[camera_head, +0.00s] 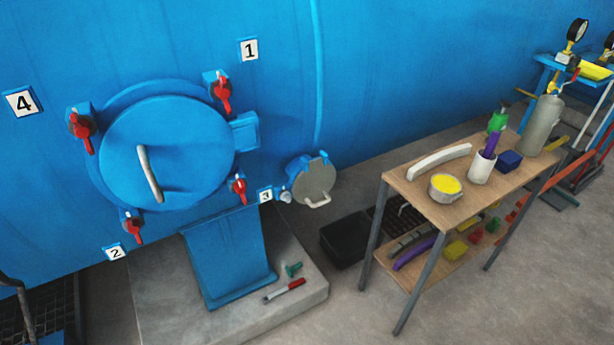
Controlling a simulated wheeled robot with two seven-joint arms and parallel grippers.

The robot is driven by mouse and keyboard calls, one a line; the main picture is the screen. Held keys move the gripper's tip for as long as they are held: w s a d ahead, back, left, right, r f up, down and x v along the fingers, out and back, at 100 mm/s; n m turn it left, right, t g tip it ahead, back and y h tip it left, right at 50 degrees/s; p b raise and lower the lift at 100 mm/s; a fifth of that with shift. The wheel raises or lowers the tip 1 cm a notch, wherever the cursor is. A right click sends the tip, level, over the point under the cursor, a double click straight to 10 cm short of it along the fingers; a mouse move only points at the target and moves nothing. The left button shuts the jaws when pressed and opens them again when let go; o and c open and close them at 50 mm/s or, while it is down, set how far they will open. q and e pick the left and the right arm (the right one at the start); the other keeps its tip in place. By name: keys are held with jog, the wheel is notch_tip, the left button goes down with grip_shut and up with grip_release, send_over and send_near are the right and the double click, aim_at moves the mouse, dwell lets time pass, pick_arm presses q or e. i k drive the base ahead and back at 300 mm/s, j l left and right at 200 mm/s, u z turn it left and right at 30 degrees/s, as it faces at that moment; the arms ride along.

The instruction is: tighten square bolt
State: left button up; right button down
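A round blue autoclave door (165,135) with a pale curved handle (150,173) sits closed-looking on the blue wall. Red clamp pieces sit around its rim: upper right (222,93), upper left (81,130), lower right (239,188) and lower left (134,229). They are too small to tell which part is a square bolt. On the concrete plinth lie a small green piece (293,269) and a red-and-grey tool (284,290), apart from each other. Neither of my grippers is in view.
Number plates 1 (249,50), 2 (115,253), 3 (265,195) and 4 (22,102) mark the wall. A blue support (228,257) stands below the door. A wooden-topped table (408,188) with containers stands right. A black box (345,239) is beside it. Front right floor is clear.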

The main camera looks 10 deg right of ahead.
aim_at(286, 197)
jog(key=z, duration=0.45)
jog(key=j+z, duration=0.7)
jog(key=k+j+z, duration=0.15)
jog(key=j+z, duration=0.15)
jog(key=k+j, duration=0.1)
jog(key=j, duration=0.25)
jog(key=k+j+z, duration=0.1)
jog(key=j, duration=0.25)
jog(key=k+j, duration=0.15)
jog(key=j, duration=0.2)
jog(key=k+j+z, duration=0.1)
jog(key=j, duration=0.2)
jog(key=k+j+z, duration=0.1)
jog(key=j, duration=0.25)
jog(key=k, duration=0.1)
